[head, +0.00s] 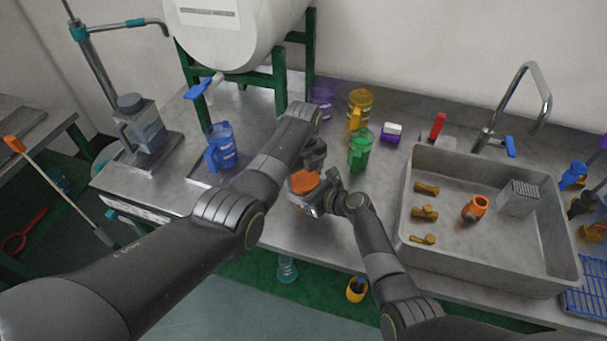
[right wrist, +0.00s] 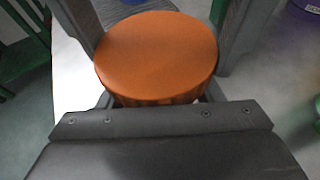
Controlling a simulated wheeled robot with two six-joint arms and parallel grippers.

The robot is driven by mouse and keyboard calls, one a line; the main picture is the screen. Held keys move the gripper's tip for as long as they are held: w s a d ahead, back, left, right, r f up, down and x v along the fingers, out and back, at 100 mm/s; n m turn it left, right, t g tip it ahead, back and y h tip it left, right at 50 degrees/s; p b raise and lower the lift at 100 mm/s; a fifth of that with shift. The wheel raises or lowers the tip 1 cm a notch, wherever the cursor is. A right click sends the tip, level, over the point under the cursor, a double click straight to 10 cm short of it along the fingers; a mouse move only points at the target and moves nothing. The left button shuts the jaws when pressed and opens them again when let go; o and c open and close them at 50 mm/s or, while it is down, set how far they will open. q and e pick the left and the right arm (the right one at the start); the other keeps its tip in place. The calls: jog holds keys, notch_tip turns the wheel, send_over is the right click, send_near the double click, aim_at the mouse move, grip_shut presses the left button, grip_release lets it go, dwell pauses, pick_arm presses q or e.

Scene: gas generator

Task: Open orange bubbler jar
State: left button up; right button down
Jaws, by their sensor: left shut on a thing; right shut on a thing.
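The orange bubbler jar shows mainly as its round orange lid (head: 304,182), low over the front part of the counter. My right gripper (head: 325,199) is shut around the lid, coming from the right. In the right wrist view the lid's flat top (right wrist: 157,50) sits level between my two fingers, with its ridged edge showing below. My left gripper (head: 314,155) is just behind the lid, shut, with the jar in its grip as far as I can tell. Its fingertips and most of the jar body are hidden. I cannot tell whether the lid is apart from the jar.
Green (head: 361,149), yellow (head: 360,108) and purple (head: 322,100) jugs stand behind. A sink (head: 555,270) with loose parts is on the right.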

pick_arm(q)
jog(key=n, duration=0.8)
jog(key=shift+n, duration=0.4)
jog(key=o, duration=1.1)
